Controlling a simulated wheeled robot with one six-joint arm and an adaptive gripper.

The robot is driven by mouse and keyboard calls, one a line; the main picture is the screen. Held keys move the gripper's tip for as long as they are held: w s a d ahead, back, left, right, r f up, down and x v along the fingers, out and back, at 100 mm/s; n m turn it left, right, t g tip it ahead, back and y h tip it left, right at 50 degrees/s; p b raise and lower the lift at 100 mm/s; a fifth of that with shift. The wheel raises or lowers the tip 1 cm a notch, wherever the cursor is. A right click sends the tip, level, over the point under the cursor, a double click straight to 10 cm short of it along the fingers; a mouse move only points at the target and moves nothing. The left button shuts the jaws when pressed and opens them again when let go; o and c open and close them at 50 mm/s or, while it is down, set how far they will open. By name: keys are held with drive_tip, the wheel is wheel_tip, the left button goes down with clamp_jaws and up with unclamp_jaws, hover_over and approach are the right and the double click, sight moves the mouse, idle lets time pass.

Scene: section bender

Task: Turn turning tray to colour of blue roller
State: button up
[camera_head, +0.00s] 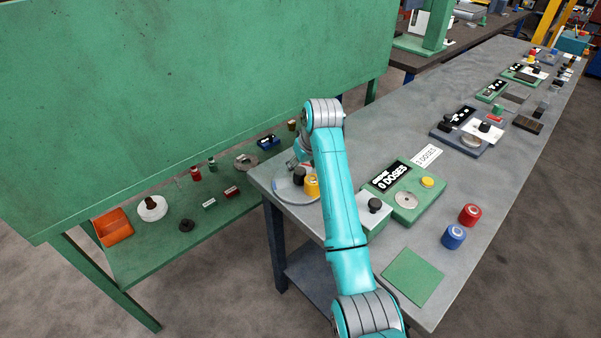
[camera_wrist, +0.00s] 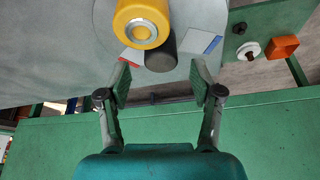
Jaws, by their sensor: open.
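The turning tray (camera_head: 284,192) is a round grey disc at the near left corner of the grey table. In the wrist view the tray (camera_wrist: 196,20) shows a red patch (camera_wrist: 129,58) and a blue patch (camera_wrist: 212,44). A yellow roller (camera_head: 312,187) stands on it, beside a black upright post (camera_head: 299,175). In the wrist view the yellow roller (camera_wrist: 142,25) partly covers the post (camera_wrist: 162,56). My gripper (camera_wrist: 160,78) is open, its fingertips on either side of the post; contact is unclear. The blue roller (camera_head: 453,237) stands on the table beside the red roller (camera_head: 469,214).
A green mat (camera_head: 412,277) lies near the front edge. A green bench with a tall panel (camera_head: 190,90) stands left.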

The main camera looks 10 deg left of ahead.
sight(300, 171)
drive_tip(key=shift+x, duration=2.45)
drive_tip(key=shift+a, duration=0.1)
clamp_jaws()
